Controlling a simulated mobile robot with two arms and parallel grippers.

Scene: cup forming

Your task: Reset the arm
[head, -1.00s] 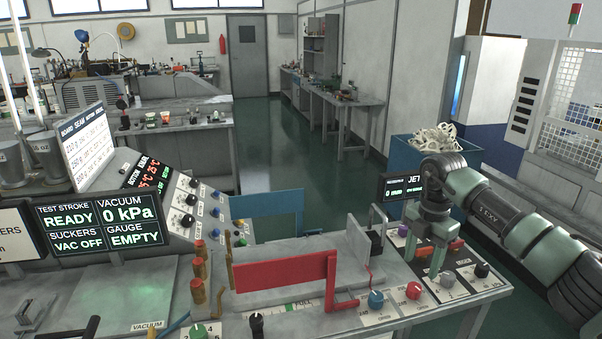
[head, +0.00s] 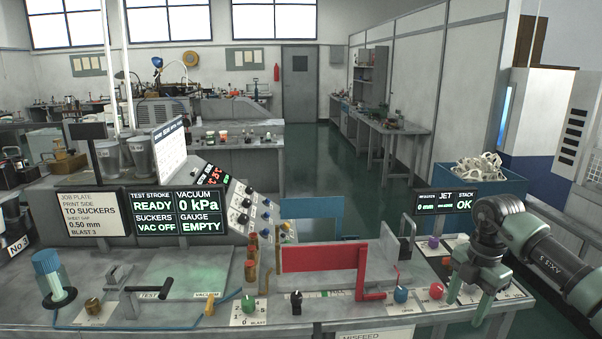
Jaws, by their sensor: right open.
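My right gripper (head: 466,290) comes in from the right on its green and grey arm (head: 555,255). Its two green fingers point down, spread apart and empty, over the right end of the machine's control panel (head: 410,306). A red knob (head: 436,291) is just left of the fingers, and a green-teal knob (head: 401,294) is farther left. Whether a fingertip touches the panel cannot be told. My left gripper is not in view.
A red bar guard (head: 322,257) and a blue plate (head: 311,208) stand mid-machine. Screens (head: 167,213) read READY, 0 kPa, VAC OFF and EMPTY. A blue bin (head: 470,182) of pale pieces stands behind my arm. Green floor (head: 335,160) is open beyond.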

